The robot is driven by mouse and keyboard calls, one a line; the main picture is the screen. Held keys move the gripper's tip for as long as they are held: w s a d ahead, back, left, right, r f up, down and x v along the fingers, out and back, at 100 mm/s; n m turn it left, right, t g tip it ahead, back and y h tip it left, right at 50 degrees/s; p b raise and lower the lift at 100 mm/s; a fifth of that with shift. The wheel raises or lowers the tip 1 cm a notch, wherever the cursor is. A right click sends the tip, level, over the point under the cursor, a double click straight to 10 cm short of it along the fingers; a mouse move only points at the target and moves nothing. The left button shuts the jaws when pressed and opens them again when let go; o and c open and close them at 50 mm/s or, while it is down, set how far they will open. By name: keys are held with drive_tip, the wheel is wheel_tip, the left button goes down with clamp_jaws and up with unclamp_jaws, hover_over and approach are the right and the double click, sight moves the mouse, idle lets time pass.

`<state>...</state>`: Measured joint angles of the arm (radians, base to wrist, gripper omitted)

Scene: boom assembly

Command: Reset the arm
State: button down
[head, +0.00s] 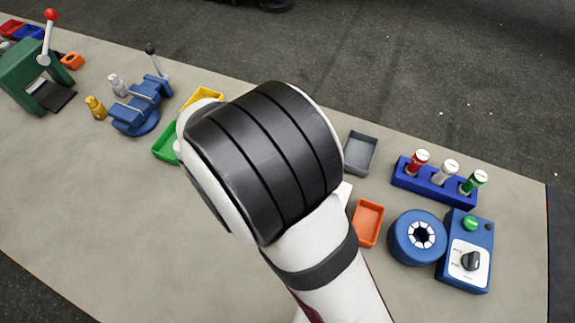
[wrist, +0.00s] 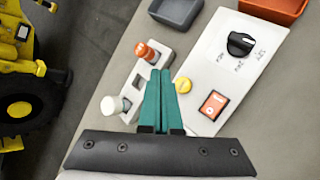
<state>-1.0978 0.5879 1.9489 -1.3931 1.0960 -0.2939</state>
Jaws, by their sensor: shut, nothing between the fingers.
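In the wrist view, the teal fingers of my gripper (wrist: 160,76) are pressed together with nothing between them. They are above the table, between a light grey holder block and a white control panel (wrist: 228,65). In the head view, my arm's large black and white joint fills the middle and hides the gripper.
The grey block (wrist: 133,92) has an orange-topped piece (wrist: 146,52) and a white-topped piece (wrist: 112,105). A blue vise (head: 140,105), green press (head: 30,75) and blue vial rack (head: 435,183) stand around the table (head: 60,190).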

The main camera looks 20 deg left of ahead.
idle(0.5)
drive_tip(key=s+d+r+m+g+h, duration=0.1)
drive_tip(key=s+d+r+m+g, duration=0.2)
drive_tip(key=d+m, duration=0.55)
drive_tip(key=s+d+r+m+g, duration=0.25)
drive_tip(key=d+r+m, duration=0.2)
drive_tip(key=d, duration=0.75)
drive_tip(key=s+d+r+m+g+y, duration=0.2)
drive_tip(key=s+m+y, duration=0.4)
drive_tip(key=s+m, duration=0.7)
drive_tip(key=shift+s+d+m+g+y, duration=0.35)
drive_tip(key=shift+m+g, duration=0.2)
drive_tip(key=shift+m, duration=0.35)
drive_tip(key=shift+w+d, duration=0.1)
drive_tip(key=shift+w, duration=0.05)
